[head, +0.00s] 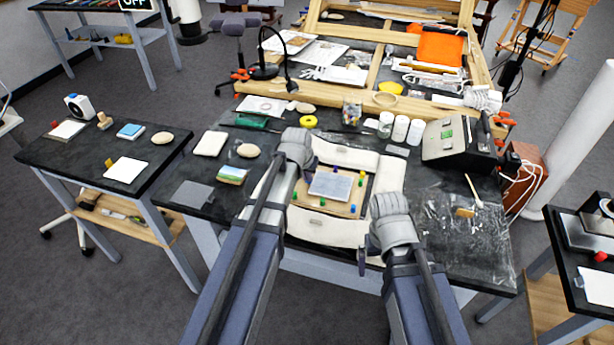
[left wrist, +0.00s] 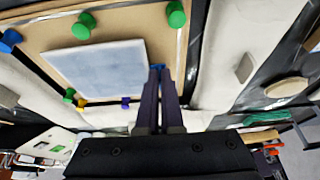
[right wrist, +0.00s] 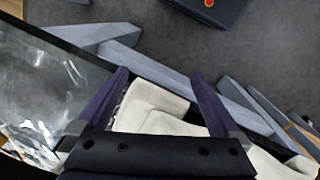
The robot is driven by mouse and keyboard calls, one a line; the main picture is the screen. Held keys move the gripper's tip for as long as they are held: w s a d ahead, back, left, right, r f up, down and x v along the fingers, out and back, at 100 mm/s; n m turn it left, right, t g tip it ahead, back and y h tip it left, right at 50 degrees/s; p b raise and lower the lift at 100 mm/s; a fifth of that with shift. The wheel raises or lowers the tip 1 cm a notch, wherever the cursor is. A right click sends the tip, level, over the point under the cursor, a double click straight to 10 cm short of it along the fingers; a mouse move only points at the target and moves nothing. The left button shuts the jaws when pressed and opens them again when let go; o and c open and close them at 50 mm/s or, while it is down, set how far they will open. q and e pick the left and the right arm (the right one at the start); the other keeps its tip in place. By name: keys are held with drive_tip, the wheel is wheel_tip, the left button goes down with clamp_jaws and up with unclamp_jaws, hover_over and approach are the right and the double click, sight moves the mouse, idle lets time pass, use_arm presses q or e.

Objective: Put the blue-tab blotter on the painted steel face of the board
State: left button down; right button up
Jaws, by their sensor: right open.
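The blue-tab blotter (head: 331,185) is a pale grey-blue square over the middle of the tan board (head: 300,199). In the left wrist view the blotter (left wrist: 95,68) shows a small blue tab at its edge. My left gripper (left wrist: 157,72) has its fingers close together on that tab; in the head view its fingertips are mostly hidden by the wrist. I cannot tell whether the blotter touches the board. Coloured pegs stand around it. My right gripper (right wrist: 162,75) is open and empty near the table's front edge, beside the white padding (right wrist: 150,105).
White padding (head: 345,157) surrounds the board. Jars (head: 400,128) and a dark box (head: 458,140) stand behind and right. A green-edged stack (head: 232,175) and a pale pad (head: 210,143) lie left. A side table (head: 85,165) carries a white sheet (head: 127,170).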

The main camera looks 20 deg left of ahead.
use_arm(q)
drive_tip(key=shift+f+b, duration=0.4)
drive_tip(key=shift+f, duration=0.05)
idle(0.6)
drive_tip(key=c, duration=1)
unclamp_jaws()
drive_tip(key=p+v, duration=0.7)
drive_tip(key=v, duration=0.1)
